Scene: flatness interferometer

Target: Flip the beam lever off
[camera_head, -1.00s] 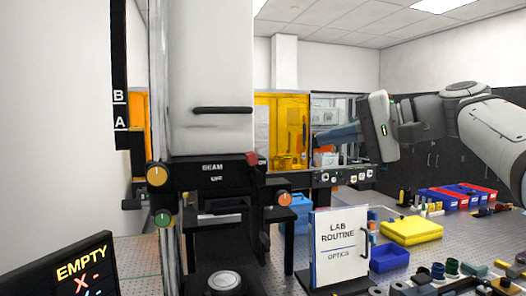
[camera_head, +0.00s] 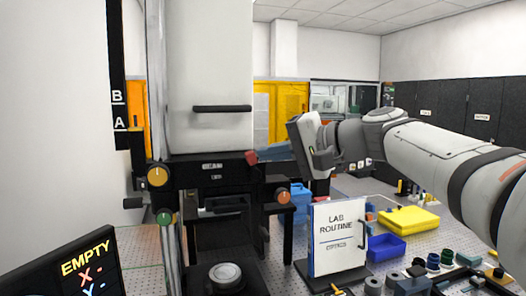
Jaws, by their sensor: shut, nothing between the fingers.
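The interferometer's black housing (camera_head: 212,172) carries a "BEAM" label with smaller, unreadable text below it. A red lever tip (camera_head: 251,158) stands at the housing's upper right end. My gripper (camera_head: 264,153) reaches in from the right with blue-grey fingers, shut and empty. Its fingertips appear right beside the red tip in the picture; I cannot tell whether they touch it. The lever's shaft and pivot are hard to make out.
A yellow knob (camera_head: 157,176), a green knob (camera_head: 165,217) and an orange knob (camera_head: 283,196) sit around the housing. A "LAB ROUTINE" board (camera_head: 338,238) stands in front at right. A display (camera_head: 75,275) reads "EMPTY". Blue bin (camera_head: 388,247) and yellow case (camera_head: 408,219) lie to the right.

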